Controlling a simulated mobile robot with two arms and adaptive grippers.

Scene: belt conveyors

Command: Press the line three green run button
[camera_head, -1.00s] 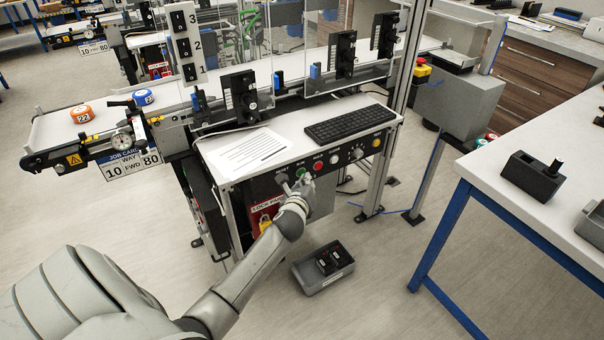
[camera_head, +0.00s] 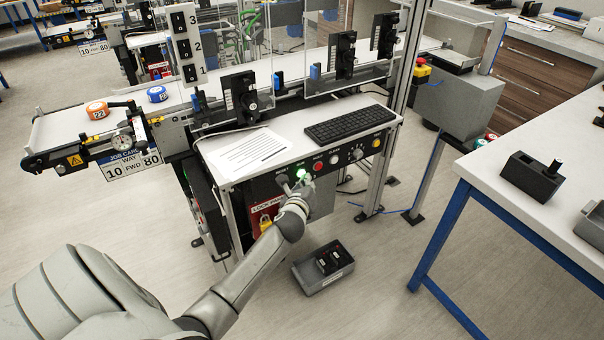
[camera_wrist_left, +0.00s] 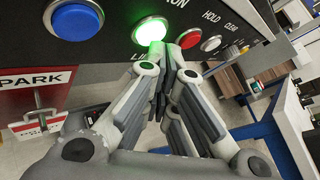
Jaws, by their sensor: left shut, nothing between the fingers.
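The green run button (camera_head: 301,174) is lit on the front edge of the control desk (camera_head: 222,165). In the left wrist view the green button (camera_wrist_left: 151,30) glows bright, between a blue button (camera_wrist_left: 76,20) and a red button (camera_wrist_left: 189,38). My left gripper (camera_head: 299,187) is shut and empty, reaching up to the panel from the front. In the wrist view its fingertips (camera_wrist_left: 163,54) are at the green button's lower edge; I cannot tell whether they touch it. The panel's line label is partly hidden by the fingers. My right gripper is not in view.
An orange puck (camera_head: 97,110) and a blue puck (camera_head: 157,94) ride on the belt (camera_head: 60,128) at left. A keyboard (camera_head: 348,123) and a paper sheet (camera_head: 245,150) lie on the desk. A grey box (camera_head: 323,267) stands on the floor below. A workbench (camera_head: 540,215) stands at right.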

